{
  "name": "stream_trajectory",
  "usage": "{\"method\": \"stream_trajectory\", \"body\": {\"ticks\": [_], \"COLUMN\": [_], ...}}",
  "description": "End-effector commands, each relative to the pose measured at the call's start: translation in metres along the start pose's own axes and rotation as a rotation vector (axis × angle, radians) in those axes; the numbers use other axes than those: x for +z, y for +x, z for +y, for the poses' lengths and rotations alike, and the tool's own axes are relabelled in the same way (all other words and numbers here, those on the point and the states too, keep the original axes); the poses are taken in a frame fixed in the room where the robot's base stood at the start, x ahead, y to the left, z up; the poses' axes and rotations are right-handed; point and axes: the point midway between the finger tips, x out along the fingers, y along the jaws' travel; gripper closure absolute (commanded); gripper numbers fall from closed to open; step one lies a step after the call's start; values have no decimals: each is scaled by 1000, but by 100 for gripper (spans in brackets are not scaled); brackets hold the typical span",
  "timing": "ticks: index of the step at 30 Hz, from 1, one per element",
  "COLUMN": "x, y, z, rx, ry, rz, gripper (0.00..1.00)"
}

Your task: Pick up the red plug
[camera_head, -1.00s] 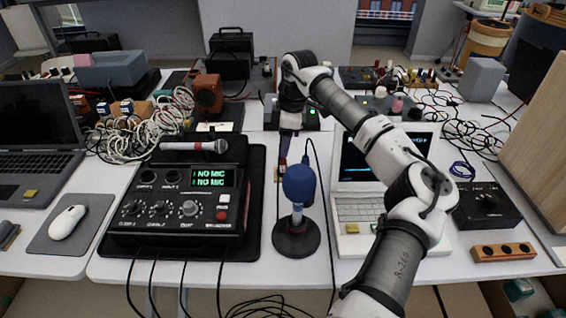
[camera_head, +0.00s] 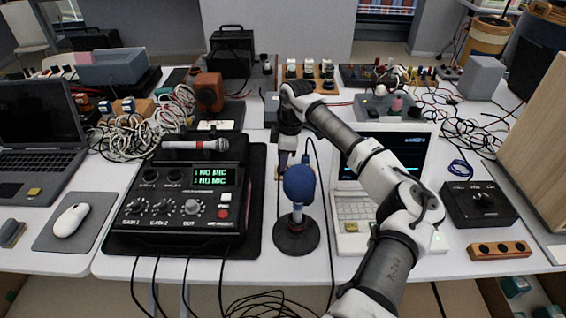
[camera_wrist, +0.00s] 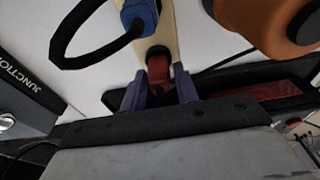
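The red plug (camera_wrist: 158,72) shows in the wrist view at the end of a pale wooden strip (camera_wrist: 160,28). My gripper (camera_wrist: 160,88) has its two purple fingers on either side of the red plug, very near its sides. I cannot tell whether they press on it. A blue plug (camera_wrist: 140,14) with a black cable lies further up the strip. In the head view my gripper (camera_head: 284,160) is low over the table behind the blue microphone. I cannot make out the red plug there.
The blue foam microphone (camera_head: 299,183) stands on a round base in front of my gripper. A black mixer (camera_head: 180,205) is at left and a white laptop (camera_head: 352,205) at right. A rounded orange object (camera_wrist: 270,20) is close in the wrist view. Cables clutter the table's back.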

Motion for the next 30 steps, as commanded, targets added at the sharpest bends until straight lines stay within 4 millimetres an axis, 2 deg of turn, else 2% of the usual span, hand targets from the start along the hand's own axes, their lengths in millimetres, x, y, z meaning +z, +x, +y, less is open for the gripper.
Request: {"method": "stream_trajectory", "body": {"ticks": [1, 6, 7, 14, 19, 26, 30], "x": [0, 0, 0, 0, -1, -6, -12], "y": [0, 0, 0, -1, -9, -45, -81], "z": [0, 0, 0, 0, 0, 1, 1], "rx": [0, 0, 0, 0, 0, 4, 5], "ry": [0, 0, 0, 0, 0, 1, 1], "rz": [0, 0, 0, 0, 0, -2, -2], "gripper": [76, 99, 100, 100, 100, 100, 100]}}
